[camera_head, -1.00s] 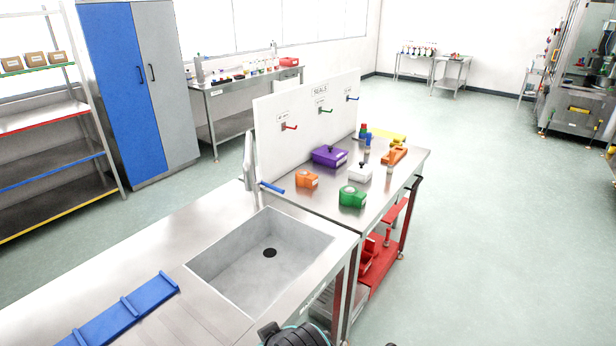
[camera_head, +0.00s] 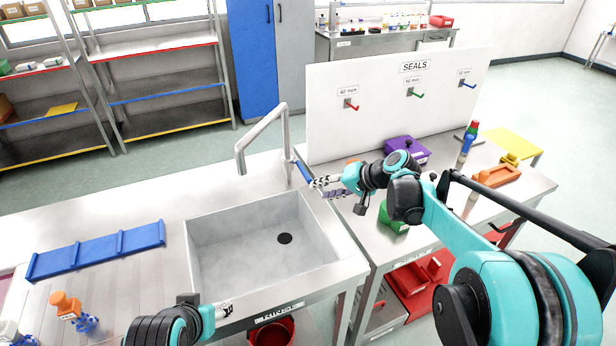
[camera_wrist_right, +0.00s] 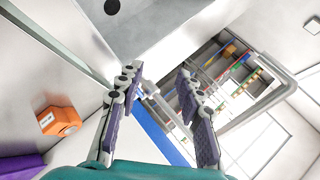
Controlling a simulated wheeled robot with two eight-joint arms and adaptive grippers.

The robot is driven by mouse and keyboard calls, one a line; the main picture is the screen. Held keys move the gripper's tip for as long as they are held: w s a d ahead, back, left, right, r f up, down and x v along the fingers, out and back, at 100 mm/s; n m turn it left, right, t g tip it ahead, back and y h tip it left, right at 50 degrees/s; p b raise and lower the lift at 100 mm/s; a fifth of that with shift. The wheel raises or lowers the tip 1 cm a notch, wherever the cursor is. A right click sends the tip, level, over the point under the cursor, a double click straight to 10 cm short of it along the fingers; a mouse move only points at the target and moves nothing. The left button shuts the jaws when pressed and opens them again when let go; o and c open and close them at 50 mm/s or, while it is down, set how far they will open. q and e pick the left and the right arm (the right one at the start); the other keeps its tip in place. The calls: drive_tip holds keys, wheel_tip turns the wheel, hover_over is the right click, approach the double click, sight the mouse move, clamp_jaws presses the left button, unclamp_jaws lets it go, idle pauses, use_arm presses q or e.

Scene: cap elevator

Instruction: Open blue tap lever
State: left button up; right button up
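The blue tap lever (camera_head: 303,171) sticks out at the base of the grey tap (camera_head: 268,135) behind the sink. My right gripper (camera_head: 324,187) is beside the lever's near end.
The sink basin (camera_head: 220,225) is empty. A white SEALS board (camera_head: 385,120) stands just right of the tap. A green box (camera_head: 392,222), a purple box (camera_head: 408,148) and an orange box (camera_wrist_right: 58,121) are close to the right arm. A blue rack (camera_head: 95,252) lies left.

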drive_tip(key=w+f+y, duration=0.3)
drive_tip(key=w+f, duration=0.1)
drive_tip(key=w, duration=0.7)
drive_tip(key=m+t+y, duration=0.1)
drive_tip(key=y, duration=0.2)
approach(306, 175)
drive_tip(key=a+f, duration=0.2)
drive_tip(key=x, duration=0.5)
drive_tip(key=w+b+x, duration=0.1)
drive_tip(key=x, duration=0.2)
drive_tip(key=shift+d+r, duration=0.2)
drive_tip(key=shift+r, duration=0.1)
clamp_jaws()
